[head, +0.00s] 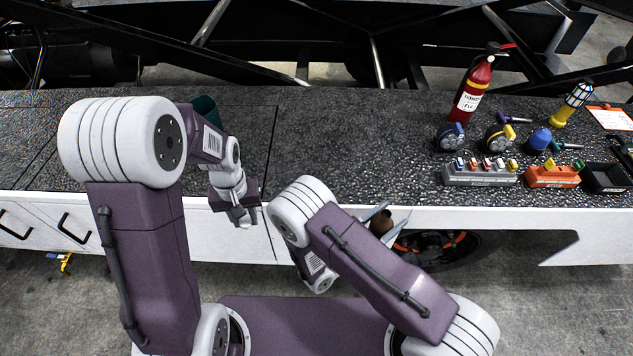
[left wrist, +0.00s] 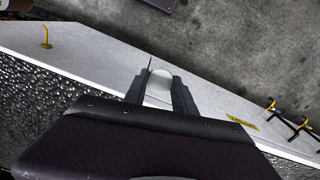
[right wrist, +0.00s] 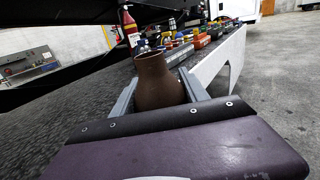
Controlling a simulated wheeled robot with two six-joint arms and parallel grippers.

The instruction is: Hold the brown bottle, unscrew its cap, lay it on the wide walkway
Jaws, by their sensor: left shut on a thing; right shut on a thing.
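The brown bottle (head: 381,222) is in my right gripper (head: 378,218), in front of the walkway's front edge. In the right wrist view the bottle (right wrist: 158,84) shows an open, uncapped neck between the two fingers. My left gripper (head: 246,214) is over the front edge of the dark speckled walkway (head: 335,150), left of the bottle and apart from it. In the left wrist view a white rounded piece, apparently the cap (left wrist: 159,88), is between its fingers (left wrist: 160,86). The bottle's lower part is hidden by my right gripper and arm.
A dark green container (head: 206,108) stands behind my left arm. The middle of the walkway is clear.

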